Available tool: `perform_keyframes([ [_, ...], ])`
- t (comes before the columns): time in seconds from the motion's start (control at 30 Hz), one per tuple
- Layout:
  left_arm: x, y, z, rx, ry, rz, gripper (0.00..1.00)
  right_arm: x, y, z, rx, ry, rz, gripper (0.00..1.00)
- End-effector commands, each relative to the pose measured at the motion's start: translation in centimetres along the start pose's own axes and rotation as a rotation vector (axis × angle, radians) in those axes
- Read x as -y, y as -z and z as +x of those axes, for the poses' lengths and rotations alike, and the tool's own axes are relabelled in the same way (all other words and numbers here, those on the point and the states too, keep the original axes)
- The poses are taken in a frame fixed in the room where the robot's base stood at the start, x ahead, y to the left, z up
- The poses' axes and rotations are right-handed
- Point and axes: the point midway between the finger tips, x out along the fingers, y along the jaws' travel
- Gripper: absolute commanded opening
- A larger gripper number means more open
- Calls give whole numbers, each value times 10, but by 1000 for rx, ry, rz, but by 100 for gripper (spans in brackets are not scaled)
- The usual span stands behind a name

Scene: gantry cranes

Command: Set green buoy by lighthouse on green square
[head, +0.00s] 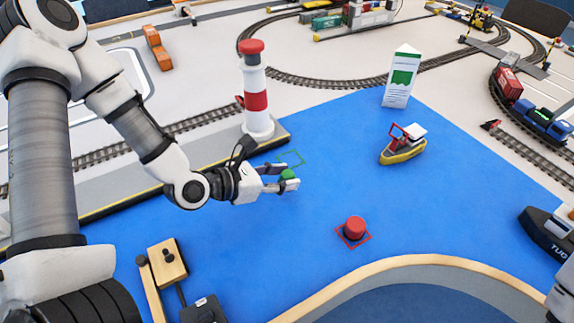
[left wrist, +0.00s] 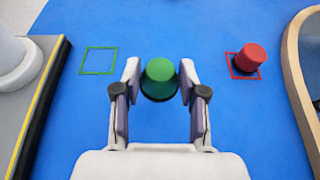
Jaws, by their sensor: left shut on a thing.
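My left gripper (head: 284,180) is shut on the green buoy (head: 288,175), above or on the blue mat. In the left wrist view the green buoy (left wrist: 160,75) sits between the two fingertips of my left gripper (left wrist: 159,88), its dark base lower down. The green square outline (head: 291,159) lies just beyond the gripper; in the left wrist view the green square (left wrist: 98,61) is empty, left of the buoy. The red-and-white lighthouse (head: 257,98) stands on the grey quay left of the square. I cannot tell whether the buoy touches the mat. My right gripper is not in view.
A red buoy (head: 355,227) stands on a red square to the right. A yellow boat (head: 403,149) and a white-green sign (head: 402,77) are farther back. A dark tug (head: 549,237) is at the right edge. The quay edge (head: 180,185) borders the blue mat (head: 330,130).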

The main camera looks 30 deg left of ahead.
Motion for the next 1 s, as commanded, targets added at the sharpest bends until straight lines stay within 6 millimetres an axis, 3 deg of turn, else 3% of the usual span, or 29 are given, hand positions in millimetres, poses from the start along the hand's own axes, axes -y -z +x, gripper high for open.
perform_keyframes([
  [0.07, -22, -1, 15, 4, -8, 9, 7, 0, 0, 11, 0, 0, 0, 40],
  [0.13, -37, -9, 23, -1, -7, 10, 7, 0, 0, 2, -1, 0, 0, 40],
  [0.3, -79, -14, 52, -3, -8, 10, 7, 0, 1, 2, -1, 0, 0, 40],
  [0.43, -101, -18, 67, -3, -6, 7, 7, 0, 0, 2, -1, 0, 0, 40],
  [0.53, -107, -13, 74, -4, -5, 4, 7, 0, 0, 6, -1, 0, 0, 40],
  [0.63, -107, 5, 81, -5, -4, 2, 7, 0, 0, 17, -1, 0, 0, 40],
  [0.73, -107, 14, 85, -4, -4, 3, 7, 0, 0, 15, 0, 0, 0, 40],
  [1.0, -107, 15, 85, -2, -4, 3, 7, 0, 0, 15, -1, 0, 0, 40],
])
